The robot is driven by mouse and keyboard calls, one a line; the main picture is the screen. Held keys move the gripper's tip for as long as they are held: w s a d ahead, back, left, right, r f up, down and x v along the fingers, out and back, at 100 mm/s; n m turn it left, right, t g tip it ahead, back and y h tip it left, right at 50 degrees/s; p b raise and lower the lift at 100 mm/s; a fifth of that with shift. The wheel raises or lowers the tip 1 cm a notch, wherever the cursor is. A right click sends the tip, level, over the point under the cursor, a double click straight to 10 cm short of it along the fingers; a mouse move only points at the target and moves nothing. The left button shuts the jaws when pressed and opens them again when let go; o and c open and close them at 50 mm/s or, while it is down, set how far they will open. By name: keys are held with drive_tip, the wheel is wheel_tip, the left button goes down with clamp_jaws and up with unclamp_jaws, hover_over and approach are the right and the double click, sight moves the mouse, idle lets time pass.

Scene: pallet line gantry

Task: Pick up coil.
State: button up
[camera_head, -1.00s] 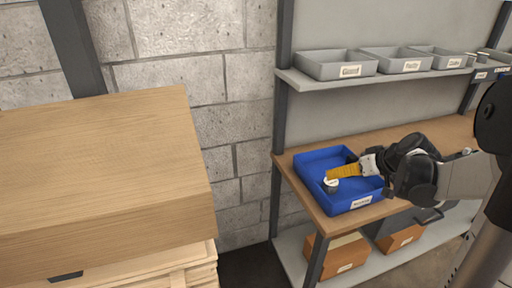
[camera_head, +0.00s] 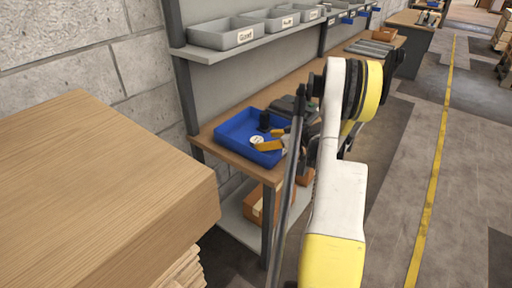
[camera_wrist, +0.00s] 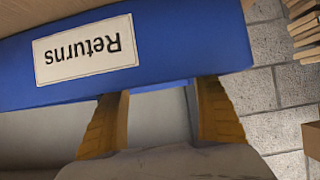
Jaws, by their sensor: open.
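In the head view, a blue bin (camera_head: 238,136) sits on the wooden bench. A small white-topped round thing (camera_head: 257,140) lies in it, perhaps the coil; I cannot tell for sure. A dark object (camera_head: 265,121) is also in the bin, farther back. My gripper (camera_head: 267,142) has yellow fingers apart at the bin's right side, close beside the white-topped thing. In the wrist view, the open fingers (camera_wrist: 162,100) reach toward the blue bin wall (camera_wrist: 180,45), which bears an upside-down "Returns" label. No coil shows clearly between them there.
A large wooden box (camera_head: 90,190) fills the left foreground. A grey shelf (camera_head: 215,52) with labelled grey bins (camera_head: 226,34) hangs above the bench (camera_head: 222,153). Cardboard boxes (camera_head: 255,208) stand on the lower shelf. Open floor (camera_head: 395,190) with a yellow line lies right.

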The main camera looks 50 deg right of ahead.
sight(259, 141)
drive_tip(key=b+x, duration=0.1)
drive_tip(key=x, duration=0.4)
drive_tip(key=shift+w+a+f+b, duration=0.1)
drive_tip(key=shift+w+b, duration=0.05)
drive_tip(key=shift+b, duration=0.25)
drive_tip(key=c, duration=1.5)
